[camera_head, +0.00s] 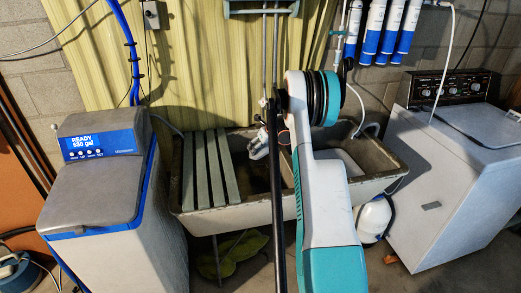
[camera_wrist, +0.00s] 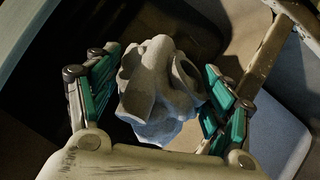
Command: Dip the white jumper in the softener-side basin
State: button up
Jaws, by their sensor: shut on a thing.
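My gripper (camera_wrist: 160,78) is shut on the white jumper (camera_wrist: 155,92), a crumpled off-white bundle between its green-padded fingers. In the head view the jumper (camera_head: 258,146) is a small pale patch beside my arm, above the open part of the left, softener-side basin (camera_head: 212,219). This basin is one half of a concrete double tub. Its inside looks dark in both views, so the water level and the gap below the jumper cannot be told. My arm hides part of the tub's middle.
Green slats (camera_head: 216,170) lie across the left part of the softener-side basin. The right basin (camera_head: 375,160) holds a pale panel or surface. A washer (camera_head: 440,185) stands right; a white tank (camera_head: 373,220) is below.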

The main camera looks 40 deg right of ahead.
notch_tip(320, 180, up, 12)
jog(key=p, duration=0.5)
jog(key=shift+r, duration=0.15)
dwell(0.3)
dwell(1.4)
